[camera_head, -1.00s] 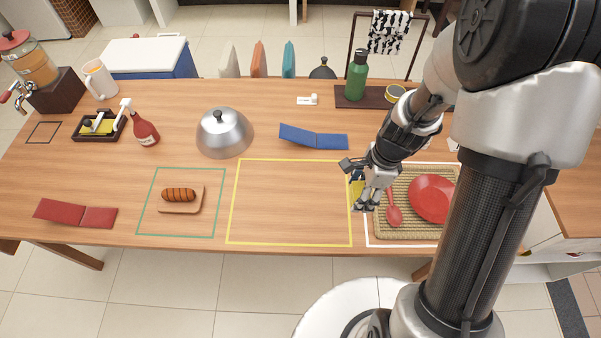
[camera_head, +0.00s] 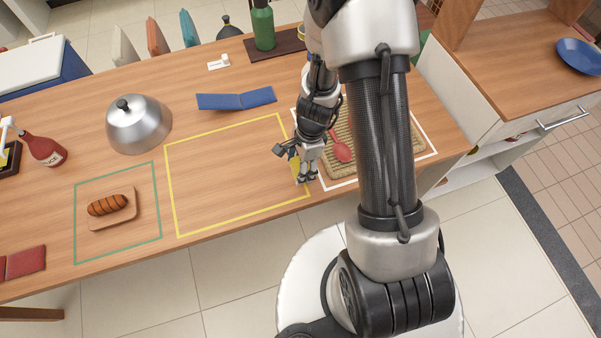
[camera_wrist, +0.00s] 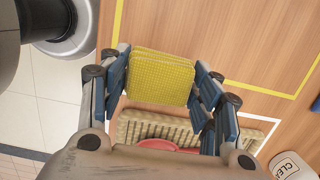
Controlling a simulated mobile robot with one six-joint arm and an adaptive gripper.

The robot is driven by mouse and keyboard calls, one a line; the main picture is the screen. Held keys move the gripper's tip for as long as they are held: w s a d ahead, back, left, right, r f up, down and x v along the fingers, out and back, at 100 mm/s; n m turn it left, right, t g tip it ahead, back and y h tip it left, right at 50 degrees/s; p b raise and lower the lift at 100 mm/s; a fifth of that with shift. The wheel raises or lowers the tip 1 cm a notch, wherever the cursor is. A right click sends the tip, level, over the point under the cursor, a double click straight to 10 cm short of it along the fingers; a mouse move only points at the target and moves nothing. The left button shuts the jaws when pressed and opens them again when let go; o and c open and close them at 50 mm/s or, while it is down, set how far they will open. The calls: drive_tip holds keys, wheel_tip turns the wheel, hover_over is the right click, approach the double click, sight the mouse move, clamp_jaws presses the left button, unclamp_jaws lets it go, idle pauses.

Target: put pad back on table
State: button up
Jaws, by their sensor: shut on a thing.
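My gripper (camera_head: 306,172) is shut on a yellow pad (camera_wrist: 162,78), a square piece with a fine grid texture. In the wrist view the blue-lined fingers (camera_wrist: 162,95) stand on either side of the pad. In the head view only a small strip of the pad (camera_head: 295,166) shows beside the fingers. My gripper is at the left edge of the woven mat (camera_head: 405,158), near the right side of the yellow outline on the wooden table (camera_head: 235,165). I cannot tell how high the pad is above the table.
A red spoon (camera_head: 341,150) lies on the mat. The yellow outlined area (camera_head: 240,185) is bare. A bread roll on a board (camera_head: 107,206), a metal dome (camera_head: 138,125) and a blue folded pad (camera_head: 236,99) lie farther left.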

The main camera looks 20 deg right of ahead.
wheel_tip(320, 180, down, 4)
drive_tip(key=shift+b, duration=1.2)
drive_tip(key=shift+r, duration=0.1)
drive_tip(key=o, duration=0.5)
drive_tip(key=shift+f, duration=0.25)
drive_tip(key=shift+c, duration=0.2)
drive_tip(key=o, duration=0.5)
drive_tip(key=shift+r, duration=0.1)
drive_tip(key=shift+r, duration=0.1)
